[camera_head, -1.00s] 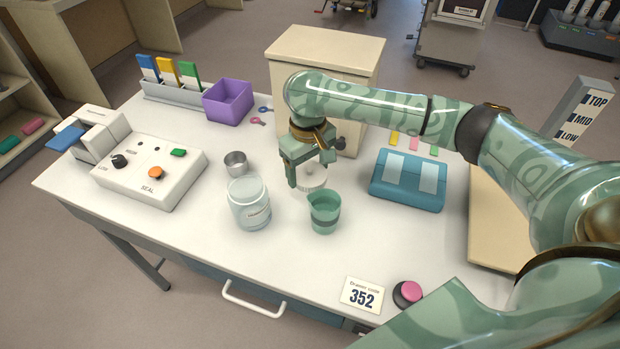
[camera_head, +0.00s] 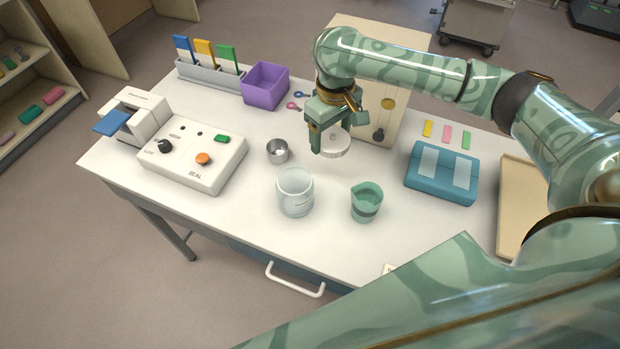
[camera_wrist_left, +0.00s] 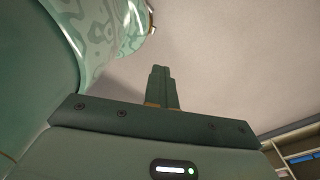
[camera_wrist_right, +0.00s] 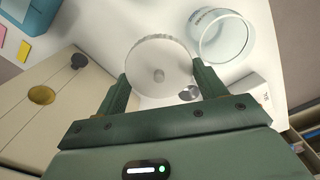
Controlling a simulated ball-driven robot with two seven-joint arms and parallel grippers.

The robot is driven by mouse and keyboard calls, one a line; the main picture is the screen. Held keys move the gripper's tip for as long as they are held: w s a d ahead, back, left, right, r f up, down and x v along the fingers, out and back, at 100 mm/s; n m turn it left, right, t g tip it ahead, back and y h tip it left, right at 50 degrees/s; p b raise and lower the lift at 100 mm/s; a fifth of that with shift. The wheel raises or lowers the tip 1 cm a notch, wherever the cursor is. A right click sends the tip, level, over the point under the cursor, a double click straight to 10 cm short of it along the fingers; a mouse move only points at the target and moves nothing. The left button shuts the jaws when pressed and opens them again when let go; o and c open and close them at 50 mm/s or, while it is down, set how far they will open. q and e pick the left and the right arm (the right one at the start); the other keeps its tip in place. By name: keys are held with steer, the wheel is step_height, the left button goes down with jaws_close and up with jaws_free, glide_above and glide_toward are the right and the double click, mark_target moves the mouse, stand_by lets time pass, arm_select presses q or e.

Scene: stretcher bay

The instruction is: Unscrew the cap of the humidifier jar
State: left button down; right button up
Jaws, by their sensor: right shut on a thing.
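The humidifier jar (camera_head: 295,193) is clear and stands upright on the table, its top open. It also shows in the right wrist view (camera_wrist_right: 222,38), with its round rim bare. The cap (camera_head: 335,144) is a whitish, translucent disc, apart from the jar, behind it and to its right. My right gripper (camera_head: 330,143) is shut on the cap, which lies between its fingers in the right wrist view (camera_wrist_right: 160,62). I cannot tell how high it is above the table. My left gripper (camera_wrist_left: 162,80) has its fingers together with nothing between them, away from the table.
A green cup (camera_head: 366,203) stands right of the jar and a small metal cup (camera_head: 277,151) behind it. A sealing device (camera_head: 195,157) is left, a purple bin (camera_head: 265,86) behind, a teal case (camera_head: 442,172) right. A beige cabinet (camera_head: 400,108) stands behind the cap.

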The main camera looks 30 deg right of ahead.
steer(key=b, duration=0.4)
glide_above(329, 182)
step_height(329, 182, down, 10)
steer(key=shift+a+r, duration=0.1)
steer(key=shift+r, duration=0.05)
steer(key=shift+f, duration=0.5)
step_height(329, 182, down, 5)
steer(key=b, duration=0.2)
steer(key=shift+b, duration=0.4)
arm_select(q)
step_height(329, 182, down, 7)
steer(key=s+d, duration=0.1)
steer(key=s, duration=0.1)
steer(key=shift+s+d+f, duration=0.2)
steer(key=shift+s+d, duration=0.1)
arm_select(e)
steer(key=shift+r, duration=0.2)
arm_select(q)
steer(key=shift+r, duration=0.1)
arm_select(e)
steer(key=shift+f, duration=0.1)
steer(key=o, duration=0.7)
steer(key=shift+c, duration=0.2)
arm_select(q)
steer(key=shift+s, duration=0.1)
